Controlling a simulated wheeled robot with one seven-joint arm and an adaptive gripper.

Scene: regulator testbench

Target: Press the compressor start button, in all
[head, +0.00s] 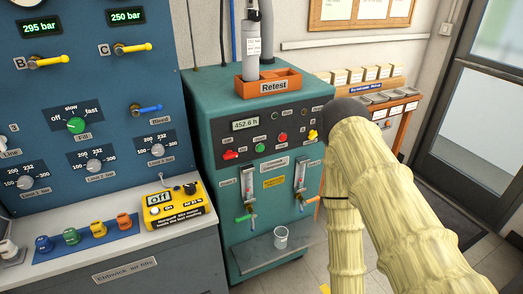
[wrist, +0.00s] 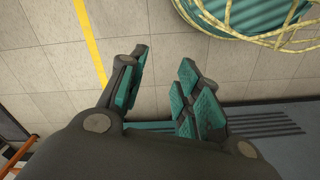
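The teal compressor cabinet (head: 218,112) stands at the centre of the head view. Its dark control strip (head: 243,138) carries an hour display reading 452.6 h (head: 245,124). Below the display sit a green button (head: 260,147), a red button (head: 283,137), a red switch (head: 230,155) and a yellow one (head: 312,134). The small labels are too blurred to read, so I cannot tell which is the start button. My gripper (wrist: 163,62) is open and empty over the tiled floor in the wrist view. It is hidden in the head view, and no button shows near it.
An orange Retest rack (head: 268,86) holding a grey cylinder tops the cabinet. A cup (head: 281,237) stands on its lower shelf. A blue gauge panel (head: 75,100) and yellow tester (head: 175,207) are left. My straw-covered arm fills the right foreground, before a wooden bench (head: 400,125).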

